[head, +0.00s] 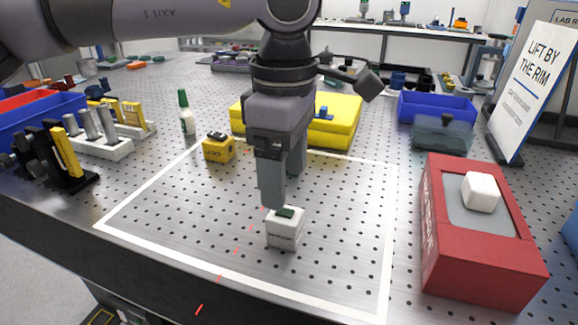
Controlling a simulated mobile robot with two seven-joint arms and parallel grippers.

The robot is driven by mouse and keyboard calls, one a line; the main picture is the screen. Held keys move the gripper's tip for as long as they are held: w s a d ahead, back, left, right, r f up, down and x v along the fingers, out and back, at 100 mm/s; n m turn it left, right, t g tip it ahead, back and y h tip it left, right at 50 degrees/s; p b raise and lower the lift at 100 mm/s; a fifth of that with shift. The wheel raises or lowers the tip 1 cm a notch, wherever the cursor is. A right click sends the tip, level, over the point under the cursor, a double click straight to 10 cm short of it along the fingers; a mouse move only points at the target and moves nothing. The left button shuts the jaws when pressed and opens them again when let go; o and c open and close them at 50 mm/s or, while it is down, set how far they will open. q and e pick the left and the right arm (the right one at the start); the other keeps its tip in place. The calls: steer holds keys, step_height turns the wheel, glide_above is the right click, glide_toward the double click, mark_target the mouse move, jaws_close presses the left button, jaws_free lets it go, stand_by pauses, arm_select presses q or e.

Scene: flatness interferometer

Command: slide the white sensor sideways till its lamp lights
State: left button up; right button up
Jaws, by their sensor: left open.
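The white sensor (285,231) is a small block with a dark green patch on top and dark lettering on its front. It sits on the perforated metal plate inside a white outlined area. My left gripper (279,190) points down just above and behind it, with its fingers apart and nothing seen between them. The nearer finger overlaps the sensor's top edge in the picture, so I cannot tell whether they touch. No lit lamp shows on the sensor. Short red marks (237,252) run in a line across the plate to its left. My right gripper is not in view.
A small yellow block (218,148) and a green-capped bottle (186,115) stand behind left. A yellow case (345,122) lies behind the gripper. A red box (482,255) with a white block on top stands at right. The plate around the sensor is clear.

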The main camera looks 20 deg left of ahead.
mark_target(285, 212)
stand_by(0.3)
arm_select(q)
steer(key=shift+f, duration=3.6)
steer(key=c, duration=1.3)
